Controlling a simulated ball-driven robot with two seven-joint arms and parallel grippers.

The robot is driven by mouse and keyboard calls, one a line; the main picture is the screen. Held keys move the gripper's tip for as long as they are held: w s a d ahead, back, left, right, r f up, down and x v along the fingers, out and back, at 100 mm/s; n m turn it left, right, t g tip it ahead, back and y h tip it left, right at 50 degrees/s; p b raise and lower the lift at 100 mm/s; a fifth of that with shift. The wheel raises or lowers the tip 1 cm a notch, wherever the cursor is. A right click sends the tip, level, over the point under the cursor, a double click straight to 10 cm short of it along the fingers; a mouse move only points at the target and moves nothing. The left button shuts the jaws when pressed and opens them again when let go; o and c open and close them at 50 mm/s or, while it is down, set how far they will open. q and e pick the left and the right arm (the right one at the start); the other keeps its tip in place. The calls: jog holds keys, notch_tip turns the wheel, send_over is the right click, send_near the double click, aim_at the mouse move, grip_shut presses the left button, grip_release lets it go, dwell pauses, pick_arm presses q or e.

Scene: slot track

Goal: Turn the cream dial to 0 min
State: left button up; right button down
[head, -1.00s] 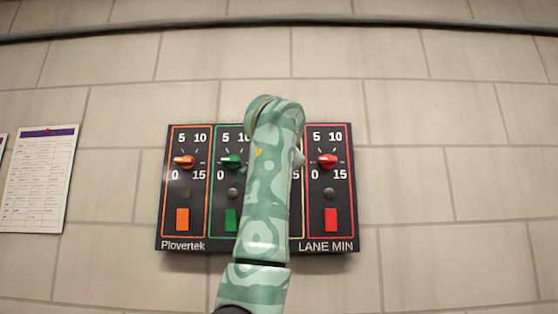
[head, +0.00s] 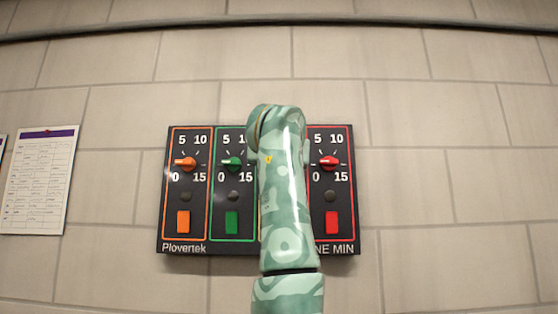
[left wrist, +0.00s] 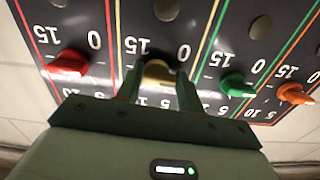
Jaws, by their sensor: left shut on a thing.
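The cream dial (left wrist: 158,74) shows in the left wrist view, which sees the panel upside down. My left gripper (left wrist: 158,90) has one finger on each side of the dial and is shut on it. The dial's pointer direction is hard to tell between the fingers. A 0 and a 15 are printed beside it. In the head view my left arm covers the cream dial and its column, and the gripper is hidden behind it. My right gripper is in neither view.
The dark panel (head: 261,246) hangs on a tiled wall. An orange dial (head: 187,164) and a green dial (head: 233,164) are to the left of my arm, a red dial (head: 329,162) to the right. Each has a coloured button below. A paper sheet (head: 40,180) hangs farther left.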

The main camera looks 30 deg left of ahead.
pick_arm(q)
jog(key=shift+f+n, duration=0.15)
jog(key=shift+n, duration=0.35)
jog(key=o, duration=1)
jog(key=b+v, duration=0.6)
jog(key=v, duration=1)
jog(key=shift+d, duration=0.2)
